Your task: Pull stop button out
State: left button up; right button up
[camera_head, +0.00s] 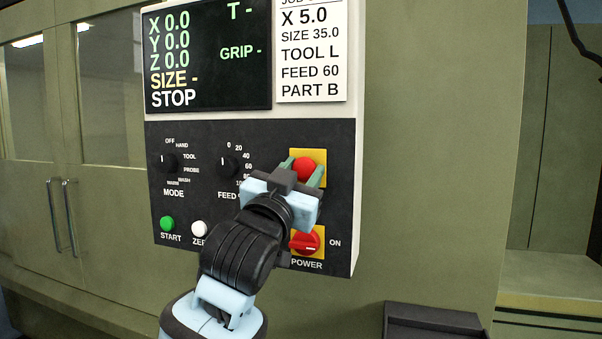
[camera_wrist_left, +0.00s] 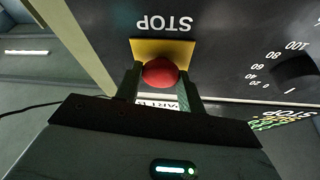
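The stop button (camera_head: 304,168) is a red mushroom head on a yellow plate (camera_head: 319,156), at the right of the control panel. In the left wrist view the stop button (camera_wrist_left: 160,73) lies between two dark green fingers, under an upside-down STOP label (camera_wrist_left: 165,23). My left gripper (camera_head: 301,174) reaches up to the panel with one finger on each side of the button head. The left gripper (camera_wrist_left: 160,84) looks closed against the button's sides. How far the button stands out from its plate is hard to tell. My right gripper is not in view.
Below my left gripper is the red power switch (camera_head: 305,242) on a yellow plate. The mode knob (camera_head: 169,163), feed knob (camera_head: 230,161), green start button (camera_head: 167,223) and white button (camera_head: 199,229) are to the left. A dark box (camera_head: 435,322) is at the lower right.

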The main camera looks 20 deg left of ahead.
pick_arm(q)
jog(key=c, duration=0.4)
jog(key=shift+s+f, duration=0.1)
jog(key=shift+s, duration=0.5)
jog(key=o, duration=0.8)
jog(key=shift+w, duration=0.1)
jog(key=shift+c, duration=0.2)
jog(key=shift+o, duration=1.4)
jog(key=d+v, duration=0.1)
jog(key=v, duration=0.7)
jog(key=shift+a, duration=0.5)
